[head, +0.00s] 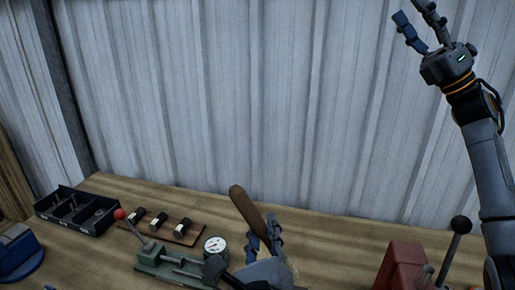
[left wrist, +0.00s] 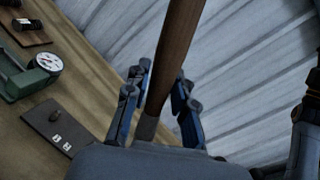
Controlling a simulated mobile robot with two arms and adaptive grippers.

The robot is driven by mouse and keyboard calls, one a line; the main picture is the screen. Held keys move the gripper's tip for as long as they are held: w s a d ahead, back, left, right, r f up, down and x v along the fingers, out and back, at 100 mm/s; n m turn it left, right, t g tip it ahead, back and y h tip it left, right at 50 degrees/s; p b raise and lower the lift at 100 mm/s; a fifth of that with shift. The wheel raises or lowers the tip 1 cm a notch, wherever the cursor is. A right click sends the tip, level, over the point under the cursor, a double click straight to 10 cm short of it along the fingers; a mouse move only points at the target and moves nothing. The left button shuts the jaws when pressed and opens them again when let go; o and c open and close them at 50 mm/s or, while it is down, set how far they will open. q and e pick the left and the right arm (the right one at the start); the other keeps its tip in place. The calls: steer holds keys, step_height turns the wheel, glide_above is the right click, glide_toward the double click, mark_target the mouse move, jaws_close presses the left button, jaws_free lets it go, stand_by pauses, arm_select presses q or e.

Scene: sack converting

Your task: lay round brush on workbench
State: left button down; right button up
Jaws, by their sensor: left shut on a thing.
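The round brush shows as a brown wooden handle (head: 247,208), tilted, in the lower middle of the head view; it also crosses the left wrist view (left wrist: 178,50). My left gripper (head: 264,240) is shut on the brush, with one blue finger on each side of it in the left wrist view (left wrist: 160,92). The brush's bristles cannot be made out. The wooden workbench (head: 335,245) lies below and behind the held brush. My right gripper (head: 416,15) is raised at the upper right in front of the wall, fingers apart and empty.
A green gauge fixture (head: 165,262) with a red-knobbed lever stands left of my left gripper. Behind it are a board with black pieces (head: 160,227) and a black divided bin (head: 75,212). A red device (head: 402,266) stands at right. Bare bench lies between brush and red device.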

steer(key=s+a+f+n+g+h, duration=0.35)
steer(key=a+g, duration=0.25)
steer(key=a, duration=0.5)
steer(key=s+a+f+n+g+h, duration=0.2)
steer(key=s+a+n+g, duration=0.25)
steer(key=a, duration=0.65)
steer(key=s+a+f+n+g+h, duration=0.2)
steer(key=s+a+n+g+h, duration=0.15)
steer(key=a+g, duration=0.5)
steer(key=n+t+h, duration=0.1)
steer(key=t+h, duration=0.2)
steer(key=h, duration=0.8)
glide_above(256, 208)
steer(key=w+a, duration=0.2)
steer(key=a, duration=0.3)
steer(key=f, duration=1.2)
steer(key=shift+s+f, duration=0.1)
steer(key=shift+s, duration=0.15)
steer(key=d+f+m+t+h, duration=0.1)
steer(key=d+h, duration=0.3)
steer(key=d, duration=0.1)
steer(key=f, duration=0.4)
steer(key=s+f, duration=0.1)
steer(key=f, duration=0.7)
steer(key=shift+s, duration=0.4)
steer(key=shift+c, duration=0.2)
